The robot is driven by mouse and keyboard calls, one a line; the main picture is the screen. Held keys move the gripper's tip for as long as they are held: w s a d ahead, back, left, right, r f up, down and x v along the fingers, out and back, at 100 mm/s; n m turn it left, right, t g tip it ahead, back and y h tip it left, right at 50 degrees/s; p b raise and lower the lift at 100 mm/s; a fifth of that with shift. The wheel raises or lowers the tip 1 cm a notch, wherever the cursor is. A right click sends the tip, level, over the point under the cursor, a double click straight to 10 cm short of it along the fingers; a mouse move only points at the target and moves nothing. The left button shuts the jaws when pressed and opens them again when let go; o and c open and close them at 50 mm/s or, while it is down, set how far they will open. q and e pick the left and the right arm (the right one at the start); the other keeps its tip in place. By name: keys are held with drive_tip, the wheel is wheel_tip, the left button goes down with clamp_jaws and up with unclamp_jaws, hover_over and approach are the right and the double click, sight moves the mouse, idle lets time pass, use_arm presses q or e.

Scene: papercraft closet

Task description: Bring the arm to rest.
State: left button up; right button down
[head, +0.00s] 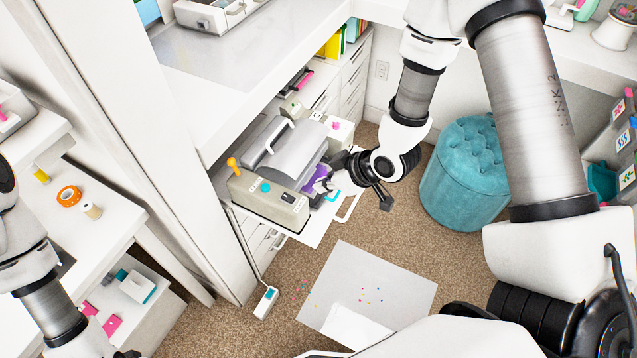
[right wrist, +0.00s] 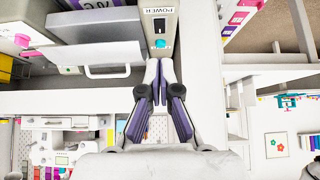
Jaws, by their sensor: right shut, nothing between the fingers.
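My right arm reaches in from the upper right in the head view. Its right gripper (head: 318,186), with purple finger pads, is beside the right end of a beige and grey machine (head: 272,203). In the right wrist view the right gripper's fingertips (right wrist: 159,66) are together with nothing between them. They point at the machine's panel (right wrist: 160,22), which has a POWER label, a dark switch and a cyan button. I cannot tell whether they touch it. My left arm shows at the lower left of the head view, but its gripper is out of the picture.
The machine stands on a pulled-out white shelf (head: 318,229) under a white counter (head: 190,60). A teal tufted stool (head: 465,175) stands to the right. A pale mat (head: 385,275) with colored bits lies on the brown carpet (head: 295,275). White shelves are at left.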

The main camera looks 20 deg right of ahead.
use_arm(q)
drive_tip(key=shift+w, duration=0.15)
use_arm(e)
drive_tip(key=shift+w+f, duration=0.1)
drive_tip(key=shift+w, duration=0.05)
use_arm(q)
drive_tip(key=shift+f, duration=0.15)
use_arm(e)
drive_tip(key=s+d+f+m+g+h, duration=0.2)
drive_tip(key=s+f+m+g, duration=0.1)
drive_tip(key=s+f, duration=0.4)
drive_tip(key=s+d+f+m+g+h, duration=0.2)
drive_tip(key=s+f+m, duration=0.3)
drive_tip(key=s, duration=0.9)
wheel_tip(320, 180, down, 3)
drive_tip(key=shift+d+r+g+h, duration=0.15)
drive_tip(key=shift+g+h, duration=0.25)
drive_tip(key=shift+g, duration=0.2)
use_arm(q)
drive_tip(key=shift+c, duration=0.3)
